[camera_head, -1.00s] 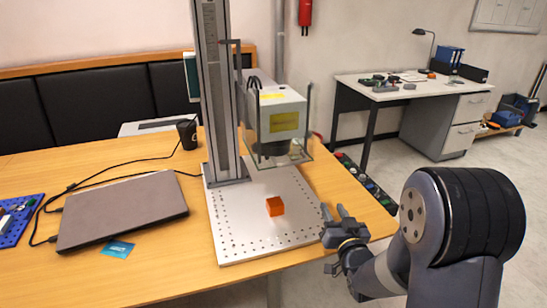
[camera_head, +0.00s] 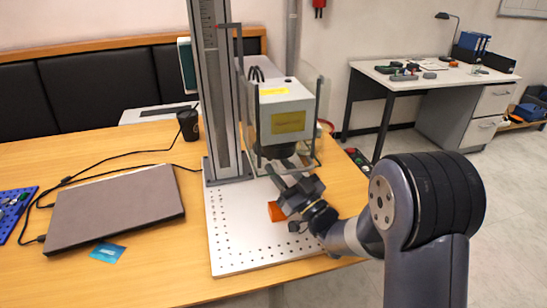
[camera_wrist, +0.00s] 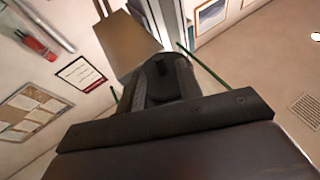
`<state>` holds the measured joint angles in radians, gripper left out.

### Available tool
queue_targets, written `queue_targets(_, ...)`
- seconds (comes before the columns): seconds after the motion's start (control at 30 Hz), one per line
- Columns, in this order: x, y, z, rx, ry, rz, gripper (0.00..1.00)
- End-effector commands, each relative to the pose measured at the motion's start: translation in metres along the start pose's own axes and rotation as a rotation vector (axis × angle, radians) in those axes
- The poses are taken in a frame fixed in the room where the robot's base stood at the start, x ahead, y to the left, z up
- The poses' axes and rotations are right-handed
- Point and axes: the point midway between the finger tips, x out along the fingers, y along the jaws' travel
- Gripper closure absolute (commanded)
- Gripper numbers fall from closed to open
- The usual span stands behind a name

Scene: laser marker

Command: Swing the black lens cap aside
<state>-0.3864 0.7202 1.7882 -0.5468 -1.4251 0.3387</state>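The laser marker head (camera_head: 285,117), a grey box with yellow labels, hangs on the tall column. A black round part at its underside, which looks like the lens with its cap (camera_head: 274,152), shows just above my gripper (camera_head: 279,168). My fingers look spread and point up and left, just below the cap. In the wrist view the dark cap (camera_wrist: 160,68) appears between my fingers, below the tan laser head (camera_wrist: 126,42). I cannot tell whether the fingers touch it. The cap's far side is hidden.
An orange block (camera_head: 276,211) sits on the perforated plate (camera_head: 235,240), partly behind my gripper. A clear guard frame (camera_head: 318,125) stands around the head. A laptop (camera_head: 115,205) and a dark cup (camera_head: 188,124) are to the left.

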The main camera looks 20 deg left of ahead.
Motion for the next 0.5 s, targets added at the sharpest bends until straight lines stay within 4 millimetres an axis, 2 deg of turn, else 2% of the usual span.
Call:
queue_targets(0.03,0.009,-0.001,-0.001,0.001,0.002,-0.003,0.66)
queue_targets(0.2,0.027,-0.001,0.000,0.001,0.000,-0.001,0.66)
queue_targets(0.5,0.033,0.000,0.000,0.001,0.000,0.001,0.66)
